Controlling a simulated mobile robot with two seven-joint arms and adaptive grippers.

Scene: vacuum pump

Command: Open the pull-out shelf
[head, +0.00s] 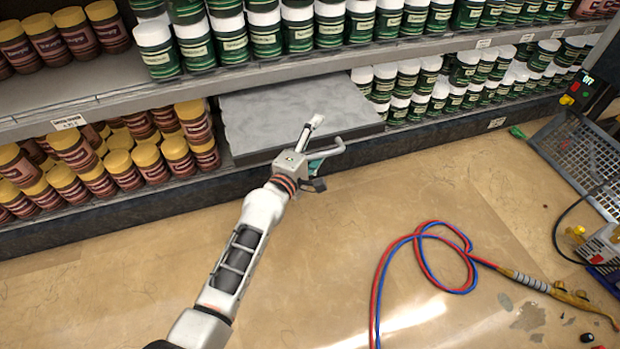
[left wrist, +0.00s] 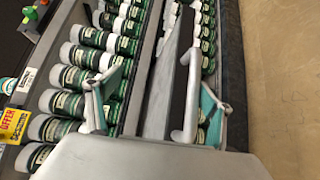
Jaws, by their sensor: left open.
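The pull-out shelf is a grey flat slab (head: 290,108) in a low bay of the store rack in the head view. Its front edge lies about level with the rack's dark base. A pale curved handle (head: 333,150) shows at its front. My left gripper (head: 322,140) is at this front edge, its fingers spread. In the left wrist view the open left gripper (left wrist: 150,98) has teal-lined fingers on either side of the shelf front, and the handle (left wrist: 190,110) stands between them, nearer the right finger. Contact cannot be told. My right gripper is not in view.
Brown jars with yellow lids (head: 97,178) fill the bay left of the slab, and green jars with white lids (head: 430,88) the bay right. A red and blue hose (head: 420,262) lies on the floor. A grey mesh crate (head: 580,158) stands at right.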

